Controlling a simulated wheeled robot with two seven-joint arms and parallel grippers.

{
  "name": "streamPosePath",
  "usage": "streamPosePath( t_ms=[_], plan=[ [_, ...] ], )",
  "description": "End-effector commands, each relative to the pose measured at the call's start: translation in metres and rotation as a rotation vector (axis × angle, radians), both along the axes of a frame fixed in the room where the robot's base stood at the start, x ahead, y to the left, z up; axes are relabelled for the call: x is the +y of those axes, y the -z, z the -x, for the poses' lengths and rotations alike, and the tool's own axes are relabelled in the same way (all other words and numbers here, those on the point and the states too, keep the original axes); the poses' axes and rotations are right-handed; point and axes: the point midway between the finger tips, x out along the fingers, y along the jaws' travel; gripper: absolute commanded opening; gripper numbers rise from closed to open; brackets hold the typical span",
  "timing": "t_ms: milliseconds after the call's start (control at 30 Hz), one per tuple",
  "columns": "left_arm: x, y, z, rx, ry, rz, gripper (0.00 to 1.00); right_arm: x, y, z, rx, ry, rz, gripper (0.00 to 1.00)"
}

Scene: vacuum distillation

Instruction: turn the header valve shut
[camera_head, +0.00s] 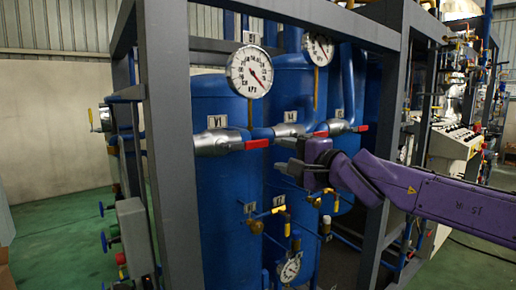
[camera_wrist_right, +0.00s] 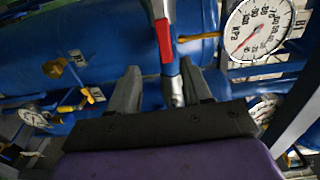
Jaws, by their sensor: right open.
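Several silver valves with red-tipped lever handles sit in a row on a blue header pipe. The V1 valve (camera_head: 217,143) has its red handle (camera_head: 257,144) pointing right, along the pipe. A second red handle (camera_head: 319,134) and a third (camera_head: 361,128) also point right. The frames do not say which one the task means. My right gripper (camera_head: 287,168) is open and empty, just below and right of the V1 handle. In the right wrist view, a red handle (camera_wrist_right: 165,42) lies ahead of the open fingers (camera_wrist_right: 160,70), roughly between them. My left gripper is not in view.
Grey frame posts (camera_head: 170,130) stand on either side of the blue tanks (camera_head: 222,200). A round gauge (camera_head: 250,72) sits above the V1 handle. Small yellow-handled valves (camera_head: 270,213) and a lower gauge (camera_head: 289,268) sit below my right gripper.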

Motion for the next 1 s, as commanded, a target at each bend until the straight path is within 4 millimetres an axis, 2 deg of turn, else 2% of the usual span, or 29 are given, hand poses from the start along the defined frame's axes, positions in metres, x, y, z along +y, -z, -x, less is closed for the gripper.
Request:
streamPosePath(
  t_ms=[67, 167, 500, 667, 900, 933, 1000],
  plan=[
    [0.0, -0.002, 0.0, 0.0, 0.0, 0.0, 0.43, 0.0, -0.011, -0.002, -0.013, -0.004, -0.012, 0.49],
    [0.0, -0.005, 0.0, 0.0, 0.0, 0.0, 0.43, 0.01, -0.011, -0.013, -0.012, -0.006, -0.012, 0.49],
    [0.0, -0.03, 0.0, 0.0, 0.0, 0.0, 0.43, 0.052, -0.012, -0.072, -0.009, -0.003, -0.011, 0.49],
    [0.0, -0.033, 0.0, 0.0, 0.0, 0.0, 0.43, 0.06, -0.01, -0.082, -0.012, -0.004, -0.011, 0.49],
    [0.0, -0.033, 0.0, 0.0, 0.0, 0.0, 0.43, 0.061, -0.008, -0.083, -0.011, -0.004, -0.01, 0.49],
    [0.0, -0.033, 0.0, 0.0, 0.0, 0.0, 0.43, 0.061, -0.008, -0.083, -0.011, -0.004, -0.01, 0.42],
    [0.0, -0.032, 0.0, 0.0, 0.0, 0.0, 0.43, 0.061, -0.008, -0.083, -0.011, -0.004, -0.01, 0.2]
  ],
)
